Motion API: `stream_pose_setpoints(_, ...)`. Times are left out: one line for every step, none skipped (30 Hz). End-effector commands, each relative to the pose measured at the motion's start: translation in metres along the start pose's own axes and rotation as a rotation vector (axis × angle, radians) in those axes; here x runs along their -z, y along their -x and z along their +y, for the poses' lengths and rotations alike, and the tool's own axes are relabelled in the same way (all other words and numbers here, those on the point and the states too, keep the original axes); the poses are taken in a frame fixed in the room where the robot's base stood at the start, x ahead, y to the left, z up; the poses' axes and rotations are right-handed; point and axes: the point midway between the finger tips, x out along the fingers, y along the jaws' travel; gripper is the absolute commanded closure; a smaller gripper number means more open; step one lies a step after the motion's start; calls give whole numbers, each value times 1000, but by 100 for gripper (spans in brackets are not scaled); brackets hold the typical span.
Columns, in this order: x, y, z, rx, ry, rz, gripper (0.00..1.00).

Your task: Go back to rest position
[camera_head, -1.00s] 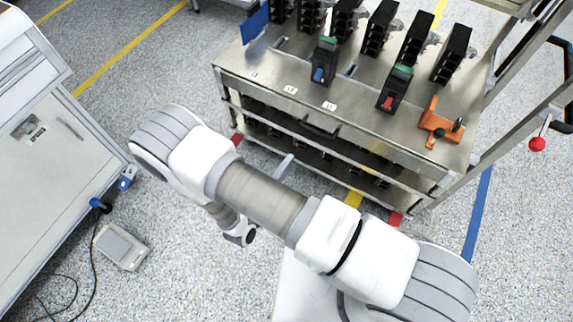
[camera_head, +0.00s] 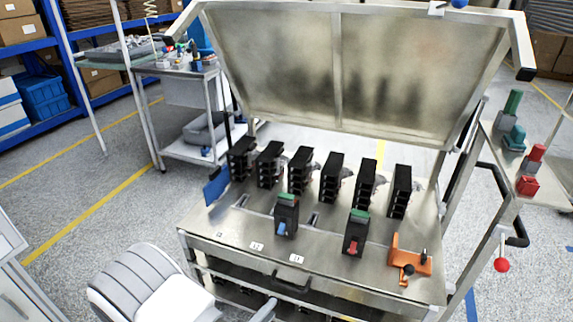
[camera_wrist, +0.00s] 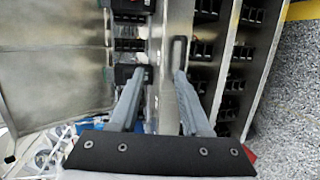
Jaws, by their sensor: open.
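My gripper (camera_wrist: 160,92) is open and empty in the wrist view, its two grey fingers apart in front of the metal test bench. In the head view only a white and grey part of my arm shows at the lower left, and the gripper itself is mostly out of sight. On the bench top (camera_head: 330,235) stand two breakers, one with a blue lever (camera_head: 286,216) and one with a red lever (camera_head: 355,233), each with a green part on top. Both stand apart from my arm.
A row of several black terminal blocks (camera_head: 333,177) stands behind the breakers. An orange clamp (camera_head: 408,260) is at the bench's right. A raised metal lid (camera_head: 290,70) tilts above. A front handle (camera_head: 291,282) projects. A side cart (camera_head: 548,165) stands right.

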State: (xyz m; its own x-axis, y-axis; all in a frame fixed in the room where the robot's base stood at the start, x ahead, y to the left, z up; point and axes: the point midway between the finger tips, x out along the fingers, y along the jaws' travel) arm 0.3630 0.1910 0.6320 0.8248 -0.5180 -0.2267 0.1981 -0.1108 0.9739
Motion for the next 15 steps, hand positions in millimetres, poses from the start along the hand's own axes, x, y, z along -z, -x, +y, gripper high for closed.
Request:
stream_pose_setpoints(-3, -6, 22, 12, -23, -62, 53)
stream_pose_setpoints(-6, -9, 32, 21, -30, -98, 53)
stream_pose_setpoints(-11, -12, 46, 36, -40, -145, 53)
stream_pose_setpoints(-15, -15, 56, 47, -46, -179, 53)
stream_pose_setpoints(-19, -17, 66, 60, -54, -213, 53)
stream_pose_setpoints(-25, -20, 78, 79, -65, -258, 53)
stream_pose_setpoints(-30, -22, 87, 94, -73, -290, 53)
stream_pose_setpoints(-35, -23, 96, 110, -82, -322, 53)
stream_pose_setpoints(-42, -25, 108, 133, -95, -363, 53)
stream_pose_setpoints(-47, -26, 116, 151, -105, -392, 53)
stream_pose_setpoints(-53, -27, 124, 171, -116, -421, 53)
stream_pose_setpoints(-60, -28, 135, 197, -131, -457, 53)
stream_pose_setpoints(-66, -29, 143, 217, -143, -483, 53)
stream_pose_setpoints(-72, -29, 150, 239, -155, -508, 53)
stream_pose_setpoints(-79, -29, 160, 269, -171, -540, 53)
